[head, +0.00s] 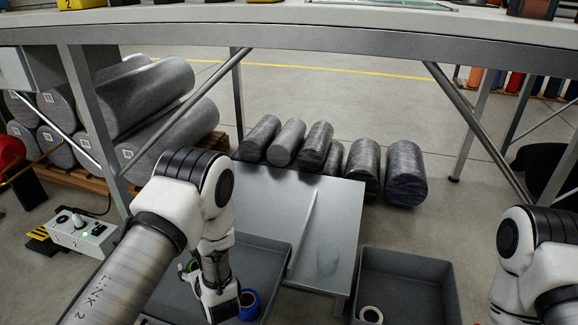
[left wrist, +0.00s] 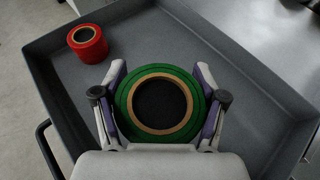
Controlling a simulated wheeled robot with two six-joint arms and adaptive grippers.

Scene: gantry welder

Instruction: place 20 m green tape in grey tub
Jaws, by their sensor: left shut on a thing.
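The green tape (left wrist: 159,101) is a roll with a tan core ring and a dark hole. My left gripper (left wrist: 158,95) is shut on it, with a finger on each side of the roll. A second grey tub (head: 410,262) stands to the right. My right gripper is out of view; only its arm shows at the right edge.
A red roll (left wrist: 88,43) and a blue roll (head: 249,305) are in the left tub. A pale roll (head: 371,314) lies in the right tub. A grey metal surface (head: 265,195) lies between and behind the tubs. A bench frame (head: 320,45) spans above.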

